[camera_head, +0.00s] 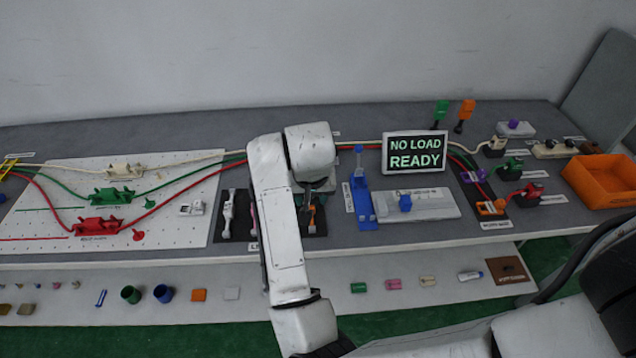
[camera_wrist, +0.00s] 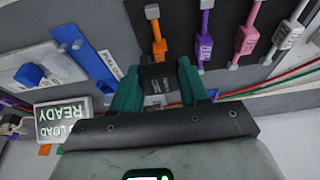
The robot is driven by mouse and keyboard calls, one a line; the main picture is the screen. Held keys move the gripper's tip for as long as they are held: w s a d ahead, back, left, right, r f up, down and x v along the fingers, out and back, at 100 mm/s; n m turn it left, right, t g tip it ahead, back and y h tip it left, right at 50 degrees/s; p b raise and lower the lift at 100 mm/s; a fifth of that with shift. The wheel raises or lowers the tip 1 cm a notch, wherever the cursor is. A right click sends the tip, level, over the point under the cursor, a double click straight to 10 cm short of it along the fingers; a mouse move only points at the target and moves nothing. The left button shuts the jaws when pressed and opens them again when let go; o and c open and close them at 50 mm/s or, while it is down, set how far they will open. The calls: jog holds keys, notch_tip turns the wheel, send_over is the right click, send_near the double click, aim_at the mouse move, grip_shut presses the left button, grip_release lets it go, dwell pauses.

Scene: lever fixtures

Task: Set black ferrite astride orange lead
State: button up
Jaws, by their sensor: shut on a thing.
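The black ferrite (camera_wrist: 160,86), a small block with a pale printed label, is between the two green fingers of my gripper (camera_wrist: 156,72), which is shut on it. The orange lead (camera_wrist: 158,44) lies on a black panel just beyond the ferrite in the wrist view, lined up with it. Its far part runs up to a grey clip. I cannot tell whether the ferrite touches or straddles the lead. In the head view my own arm hides most of the gripper, and a bit of the orange lead (camera_head: 312,216) shows beside it.
A blue fixture (camera_head: 360,196) and a grey block with a blue knob (camera_head: 420,204) stand to the right. A sign (camera_head: 414,152) reads "NO LOAD READY". An orange bin (camera_head: 602,190) is far right.

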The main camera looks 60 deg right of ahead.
aim_at(312, 221)
jog(key=shift+s, duration=0.1)
dwell(0.3)
jog(key=shift+f+b, duration=1.1)
jog(key=shift+f, duration=0.5)
jog(key=shift+f, duration=0.2)
jog(key=shift+f+b, duration=0.35)
jog(key=shift+f+b, duration=1.05)
jog(key=shift+f, duration=0.45)
dwell(0.4)
jog(key=o, duration=1.1)
jog(key=shift+o, duration=0.4)
